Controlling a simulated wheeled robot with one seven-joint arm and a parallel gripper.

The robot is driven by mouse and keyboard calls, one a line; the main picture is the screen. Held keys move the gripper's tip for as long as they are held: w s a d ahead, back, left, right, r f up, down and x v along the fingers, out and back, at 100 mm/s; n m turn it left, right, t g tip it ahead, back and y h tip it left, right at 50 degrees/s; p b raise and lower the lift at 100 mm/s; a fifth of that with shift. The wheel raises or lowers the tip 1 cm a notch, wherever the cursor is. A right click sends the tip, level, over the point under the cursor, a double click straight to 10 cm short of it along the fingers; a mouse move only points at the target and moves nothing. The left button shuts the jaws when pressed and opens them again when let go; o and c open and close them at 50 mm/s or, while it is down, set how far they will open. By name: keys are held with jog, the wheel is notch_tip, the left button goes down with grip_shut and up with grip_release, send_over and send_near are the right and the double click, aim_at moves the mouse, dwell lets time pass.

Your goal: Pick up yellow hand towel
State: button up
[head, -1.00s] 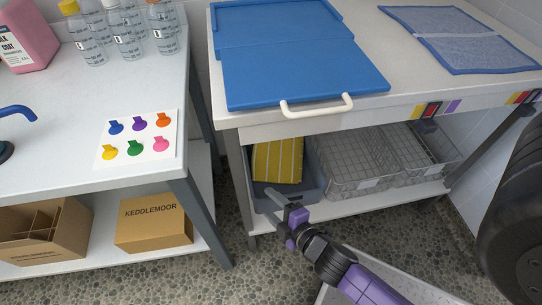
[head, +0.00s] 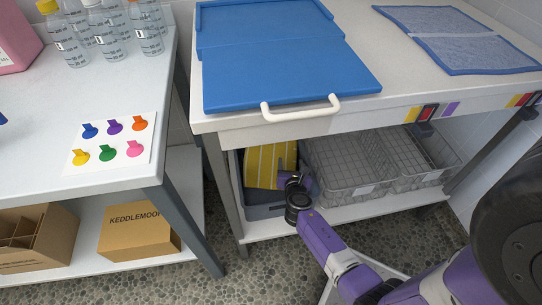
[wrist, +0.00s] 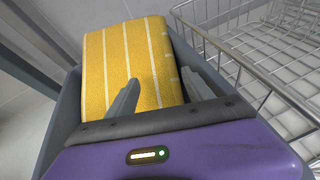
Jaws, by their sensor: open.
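The yellow hand towel (head: 268,165) has thin white stripes and stands in a grey bin (head: 264,212) on the shelf under the right-hand table. It also shows in the wrist view (wrist: 115,58), upper middle, inside the bin. My gripper (wrist: 162,92) is open, with its two grey fingers pointing toward the towel and overlapping its near right part in the picture. Nothing is held. I cannot tell whether the fingers touch the towel. In the head view my wrist hides the fingers and the towel's lower right part.
Wire baskets (head: 350,165) stand just right of the bin, close beside my gripper in the wrist view. The tabletop with a blue tub-like board (head: 285,75) overhangs the shelf. A table leg (head: 222,185) stands at the bin's left.

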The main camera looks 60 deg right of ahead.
aim_at(289, 153)
jog(key=b+x, duration=0.2)
jog(key=x, duration=0.4)
jog(key=shift+w, duration=0.1)
jog(key=shift+r, duration=0.1)
grip_shut()
